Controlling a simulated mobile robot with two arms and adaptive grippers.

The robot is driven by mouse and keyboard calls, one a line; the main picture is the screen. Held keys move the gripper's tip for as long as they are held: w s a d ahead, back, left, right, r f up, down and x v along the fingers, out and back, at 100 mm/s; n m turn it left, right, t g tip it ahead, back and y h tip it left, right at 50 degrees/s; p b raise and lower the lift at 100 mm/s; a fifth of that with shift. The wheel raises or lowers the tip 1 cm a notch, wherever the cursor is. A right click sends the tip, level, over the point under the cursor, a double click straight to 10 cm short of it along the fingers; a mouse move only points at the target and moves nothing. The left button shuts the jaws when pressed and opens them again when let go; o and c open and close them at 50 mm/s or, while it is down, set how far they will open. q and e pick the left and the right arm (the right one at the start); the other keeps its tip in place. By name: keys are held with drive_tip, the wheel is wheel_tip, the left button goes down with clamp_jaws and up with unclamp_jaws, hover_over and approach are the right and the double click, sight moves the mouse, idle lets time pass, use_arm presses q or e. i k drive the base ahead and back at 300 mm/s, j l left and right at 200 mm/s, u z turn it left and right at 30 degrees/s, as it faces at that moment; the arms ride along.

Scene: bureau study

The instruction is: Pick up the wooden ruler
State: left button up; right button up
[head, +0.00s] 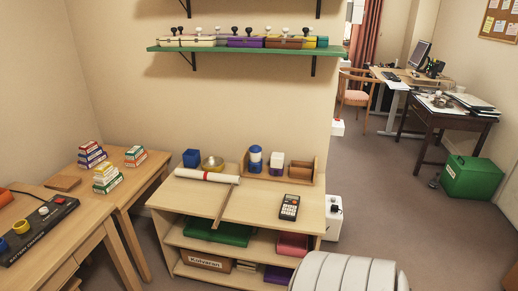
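A thin brown strip that looks like the wooden ruler (224,206) lies on top of the low wooden shelf unit (262,206) in the head view. Its far end is close to a white paper roll with a red band (207,176); I cannot tell whether they touch. Its near end reaches the front edge of the top and seems to stick out slightly past it. Neither of my grippers is in view.
A calculator (289,207) lies right of the ruler. Desks (100,205) stand left. A green wall shelf (246,48) hangs above. Open floor (400,205) lies right.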

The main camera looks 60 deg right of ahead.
sight(218, 219)
drive_tip(key=z, duration=1.7)
